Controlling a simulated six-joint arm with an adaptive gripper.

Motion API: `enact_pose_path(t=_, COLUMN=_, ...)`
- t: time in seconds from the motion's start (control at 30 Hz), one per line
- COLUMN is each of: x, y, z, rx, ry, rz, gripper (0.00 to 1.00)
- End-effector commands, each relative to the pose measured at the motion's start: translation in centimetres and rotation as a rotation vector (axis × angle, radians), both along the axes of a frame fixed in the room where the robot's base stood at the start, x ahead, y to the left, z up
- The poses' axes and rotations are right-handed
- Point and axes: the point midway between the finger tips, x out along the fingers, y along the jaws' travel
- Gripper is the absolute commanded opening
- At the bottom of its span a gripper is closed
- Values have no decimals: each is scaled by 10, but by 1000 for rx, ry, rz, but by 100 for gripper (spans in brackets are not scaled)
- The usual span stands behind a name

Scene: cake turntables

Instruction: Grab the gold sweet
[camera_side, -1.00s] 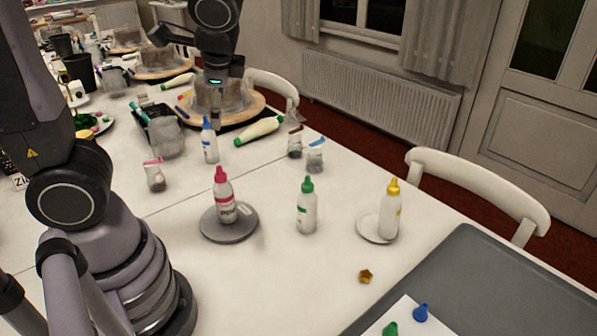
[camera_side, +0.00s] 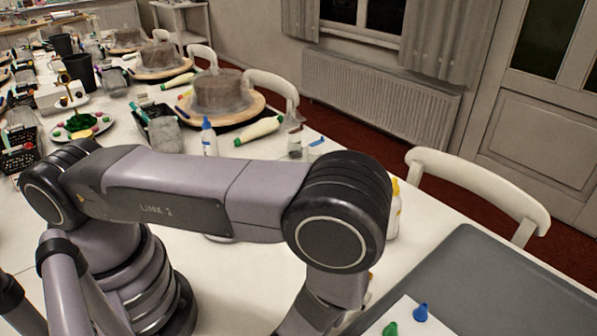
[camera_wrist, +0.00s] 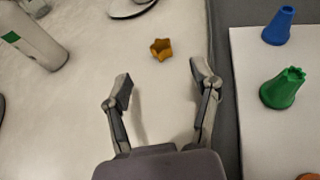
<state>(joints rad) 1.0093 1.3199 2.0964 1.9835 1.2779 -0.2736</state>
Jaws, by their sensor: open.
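The gold sweet (camera_wrist: 161,49) is a small star-shaped piece lying on the white table in the wrist view. My gripper (camera_wrist: 160,82) is open, with its two fingers apart and nothing between them. The sweet lies a little beyond the fingertips, roughly centred between them. In the side view my arm hides the sweet, and the gripper's fingers do not show there.
A green nozzle (camera_wrist: 283,88) and a blue nozzle (camera_wrist: 279,25) stand on a white sheet on the grey mat (camera_side: 480,262), right of the gripper. A white bottle (camera_wrist: 33,38) with a green label is at left. Part of a round plate (camera_wrist: 130,9) shows at the top.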

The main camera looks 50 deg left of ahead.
Motion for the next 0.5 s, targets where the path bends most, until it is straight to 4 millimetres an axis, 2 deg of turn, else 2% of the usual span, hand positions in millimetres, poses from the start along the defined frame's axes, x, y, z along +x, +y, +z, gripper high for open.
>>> enact_pose_path(t=0.17, x=13, y=4, z=-7, rx=0, ry=2, rz=-1, gripper=61)
enact_pose_path(t=0.5, x=60, y=16, z=-27, rx=1, ry=2, rz=1, gripper=61)
